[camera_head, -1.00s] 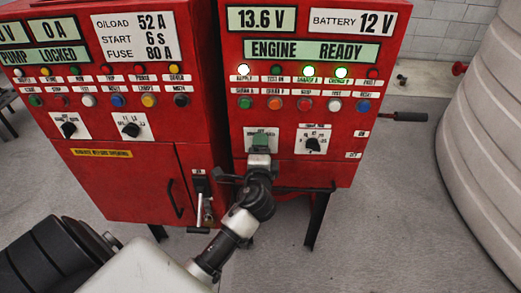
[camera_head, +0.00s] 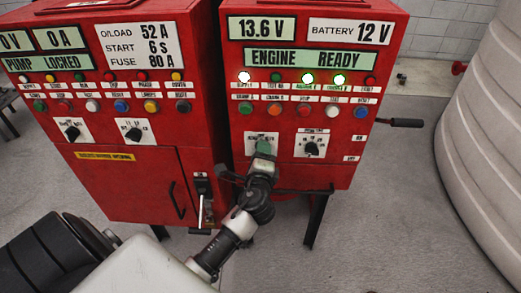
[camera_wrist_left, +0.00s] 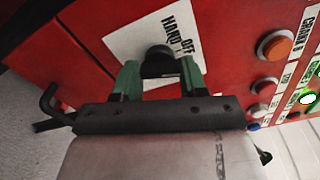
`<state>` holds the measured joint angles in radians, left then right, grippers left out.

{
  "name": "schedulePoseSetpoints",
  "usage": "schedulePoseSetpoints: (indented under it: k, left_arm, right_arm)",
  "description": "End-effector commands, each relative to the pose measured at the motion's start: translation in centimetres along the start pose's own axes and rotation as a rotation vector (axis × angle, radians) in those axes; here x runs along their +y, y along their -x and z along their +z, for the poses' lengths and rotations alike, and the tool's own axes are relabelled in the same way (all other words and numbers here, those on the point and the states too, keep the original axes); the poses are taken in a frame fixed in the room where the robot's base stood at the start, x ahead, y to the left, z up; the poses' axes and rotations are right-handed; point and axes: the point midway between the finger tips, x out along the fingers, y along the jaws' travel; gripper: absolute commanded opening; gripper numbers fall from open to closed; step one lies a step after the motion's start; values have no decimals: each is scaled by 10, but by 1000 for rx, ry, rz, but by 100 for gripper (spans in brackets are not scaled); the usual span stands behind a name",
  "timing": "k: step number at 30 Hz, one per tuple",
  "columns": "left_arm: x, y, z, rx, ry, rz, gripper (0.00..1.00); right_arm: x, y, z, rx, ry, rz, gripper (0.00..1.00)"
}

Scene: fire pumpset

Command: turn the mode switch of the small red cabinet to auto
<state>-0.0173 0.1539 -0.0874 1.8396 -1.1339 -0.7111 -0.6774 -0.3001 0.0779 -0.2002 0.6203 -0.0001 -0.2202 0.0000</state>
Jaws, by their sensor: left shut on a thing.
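The small red cabinet (camera_head: 308,180) stands at the right, with an "ENGINE READY" display. Its mode switch is a black knob on a white plate (camera_head: 250,139), low on the front. The gripper hides the knob in the head view. In the left wrist view the mode switch (camera_wrist_left: 158,62) sits between the green fingertips, in front of a plate reading "HAND" and "OFF". My left gripper (camera_head: 263,149) is shut on this knob. The plate looks tilted relative to the gripper. I cannot tell the pointer's exact position. My right gripper is not in view.
A second black knob (camera_head: 312,148) is just right of the mode switch. Lamps and push buttons (camera_head: 304,110) sit above. A larger red cabinet (camera_head: 115,180) with a lever (camera_head: 201,205) stands left. A pale ribbed tank (camera_head: 485,150) is at right. Floor between is clear.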

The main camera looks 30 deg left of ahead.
Motion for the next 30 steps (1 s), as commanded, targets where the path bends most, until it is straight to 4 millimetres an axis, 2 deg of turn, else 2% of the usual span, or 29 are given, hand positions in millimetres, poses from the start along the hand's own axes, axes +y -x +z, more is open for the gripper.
schedulePoseSetpoints:
  k: [3, 15, 30]
  left_arm:
    - [-2, 0, 1, 1, -106, 2, 19]
    - [-1, 0, 1, 1, -385, 2, 19]
    - [1, 0, 0, 2, -490, 2, 19]
  right_arm:
    - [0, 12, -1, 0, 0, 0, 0]
    - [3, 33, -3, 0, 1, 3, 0]
    - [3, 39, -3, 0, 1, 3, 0]
